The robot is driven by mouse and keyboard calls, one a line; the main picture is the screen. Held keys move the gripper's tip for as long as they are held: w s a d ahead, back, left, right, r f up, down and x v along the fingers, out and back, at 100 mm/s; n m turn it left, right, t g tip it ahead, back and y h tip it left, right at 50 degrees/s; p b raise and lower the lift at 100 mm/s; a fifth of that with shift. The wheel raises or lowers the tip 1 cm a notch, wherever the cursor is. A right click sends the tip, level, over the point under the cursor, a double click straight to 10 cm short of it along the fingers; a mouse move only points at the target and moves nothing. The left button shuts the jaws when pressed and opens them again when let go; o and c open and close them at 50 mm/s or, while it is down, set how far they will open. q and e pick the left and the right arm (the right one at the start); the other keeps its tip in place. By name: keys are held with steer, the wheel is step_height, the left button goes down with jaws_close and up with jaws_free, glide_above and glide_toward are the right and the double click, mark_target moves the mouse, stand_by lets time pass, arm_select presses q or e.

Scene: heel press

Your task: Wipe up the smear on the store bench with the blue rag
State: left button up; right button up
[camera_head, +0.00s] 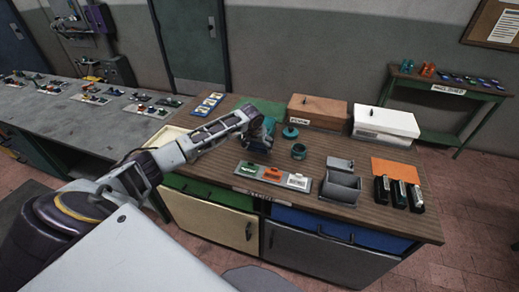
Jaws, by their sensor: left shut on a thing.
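My left gripper (262,143) is over the wooden-topped store bench (230,172), left of its middle. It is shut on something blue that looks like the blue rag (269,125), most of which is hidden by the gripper. I cannot tell whether the rag touches the bench top. I cannot make out a smear on the visible part of the bench; the arm and gripper cover some of it. My right gripper is not in view.
Close right of the gripper are a teal pot (299,151) and its lid (290,132). A brown box (318,109) and white box (386,124) stand behind.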

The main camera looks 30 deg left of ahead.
arm_select(q)
steer(key=shift+r, duration=1.25)
steer(key=shift+w, duration=0.1)
